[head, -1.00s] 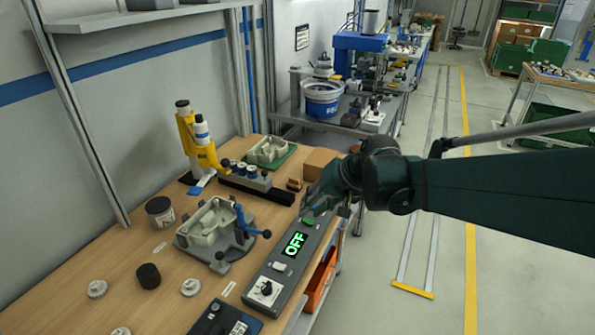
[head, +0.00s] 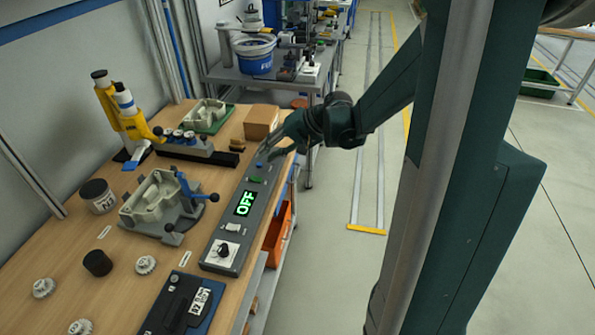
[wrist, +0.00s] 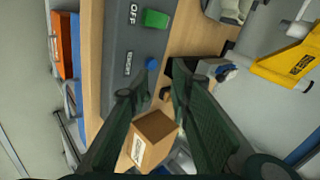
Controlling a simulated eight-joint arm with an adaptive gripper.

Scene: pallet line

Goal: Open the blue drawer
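Blue surfaces, probably the blue drawer (wrist: 76,98), show at the left of the wrist view, beside the orange bin and below the table edge. Only a narrow part shows, and I cannot tell how far it is open. In the head view my arm and the table edge mostly hide that area. My gripper (head: 272,150) is above the far end of the grey control panel. In the wrist view its two fingers (wrist: 152,88) are spread apart with nothing between them, and the blue surfaces lie to their left, apart from them.
The control panel (head: 230,222) reads OFF and lies along the table's right edge. An orange bin (head: 277,238) hangs under that edge. A cardboard box (head: 262,120) stands near my gripper. A grey fixture (head: 160,205) stands left of the panel. The floor aisle at right is clear.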

